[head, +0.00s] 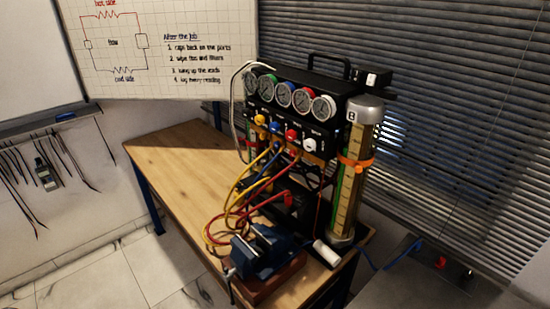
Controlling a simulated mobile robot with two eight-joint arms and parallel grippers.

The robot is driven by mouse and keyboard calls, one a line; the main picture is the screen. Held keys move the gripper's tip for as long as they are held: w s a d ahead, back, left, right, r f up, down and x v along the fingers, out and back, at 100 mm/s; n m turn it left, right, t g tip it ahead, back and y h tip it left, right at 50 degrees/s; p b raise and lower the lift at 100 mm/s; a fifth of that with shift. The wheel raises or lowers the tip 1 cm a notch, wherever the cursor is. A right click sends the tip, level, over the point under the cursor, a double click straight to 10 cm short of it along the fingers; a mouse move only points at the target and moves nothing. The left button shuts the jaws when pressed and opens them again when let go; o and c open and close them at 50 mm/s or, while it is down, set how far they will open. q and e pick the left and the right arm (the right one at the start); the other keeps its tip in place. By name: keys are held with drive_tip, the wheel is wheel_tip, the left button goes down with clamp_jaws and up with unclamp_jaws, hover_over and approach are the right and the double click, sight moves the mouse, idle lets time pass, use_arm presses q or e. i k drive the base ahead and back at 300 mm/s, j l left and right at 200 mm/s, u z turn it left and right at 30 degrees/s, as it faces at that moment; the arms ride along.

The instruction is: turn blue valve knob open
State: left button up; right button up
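The gauge rig (285,112) stands on the wooden table, a black panel with a row of round gauges on top. Below the gauges is a row of coloured valve knobs. The blue valve knob (275,127) sits between the yellow knob (260,119) and the red knob (291,134). The white knob (309,145) is at the right end of the row. The blue knob is small here, and I cannot tell how far it is turned. Neither of my grippers shows in the head view.
Yellow, red and blue hoses (240,205) loop in front of the rig. A blue vise (262,250) stands at the table's near end beside a white cylinder (326,253). A tall clear cylinder (346,205) stands at the rig's right. The table's (180,152) far left part is clear.

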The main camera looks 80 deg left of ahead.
sight(274, 126)
drive_tip(key=u, duration=2.6)
